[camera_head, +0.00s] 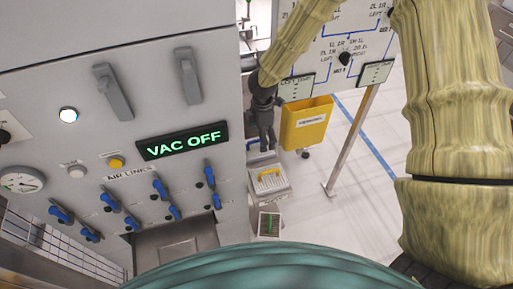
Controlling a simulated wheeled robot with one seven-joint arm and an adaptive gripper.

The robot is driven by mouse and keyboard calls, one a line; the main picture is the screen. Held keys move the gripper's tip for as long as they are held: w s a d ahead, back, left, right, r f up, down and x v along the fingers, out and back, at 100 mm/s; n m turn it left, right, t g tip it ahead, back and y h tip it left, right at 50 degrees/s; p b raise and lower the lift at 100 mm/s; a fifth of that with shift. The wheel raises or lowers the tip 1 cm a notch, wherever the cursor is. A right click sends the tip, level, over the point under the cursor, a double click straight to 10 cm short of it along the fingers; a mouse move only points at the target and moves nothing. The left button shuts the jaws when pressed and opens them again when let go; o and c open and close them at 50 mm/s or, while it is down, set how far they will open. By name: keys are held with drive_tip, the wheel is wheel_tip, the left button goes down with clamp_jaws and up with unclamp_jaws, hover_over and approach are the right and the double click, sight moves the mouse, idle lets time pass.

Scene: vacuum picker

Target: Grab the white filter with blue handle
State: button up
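My gripper (264,142) is dark and points down beside the right edge of the grey machine. Its fingers are small and dark here, and I cannot tell whether they are open or shut. A small blue piece (251,143) shows just left of the fingers, partly hidden; I cannot tell whether it is the blue handle of the white filter. No white filter with a blue handle shows clearly.
The grey machine panel (110,60) fills the left, with blue levers (110,200) and a "VAC OFF" display (183,143). A yellow bin (306,124) hangs right of my gripper below a white diagram board (340,45). A small box with green (269,223) stands lower.

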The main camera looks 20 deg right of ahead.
sight(256, 145)
drive_tip(key=shift+a+f+p, duration=0.15)
drive_tip(key=shift+f+p, duration=0.4)
drive_tip(key=shift+f, duration=0.35)
drive_tip(key=shift+a+f+p, duration=0.1)
drive_tip(key=shift+f+p, duration=0.4)
drive_tip(key=shift+f, duration=1.2)
drive_tip(key=c, duration=0.9)
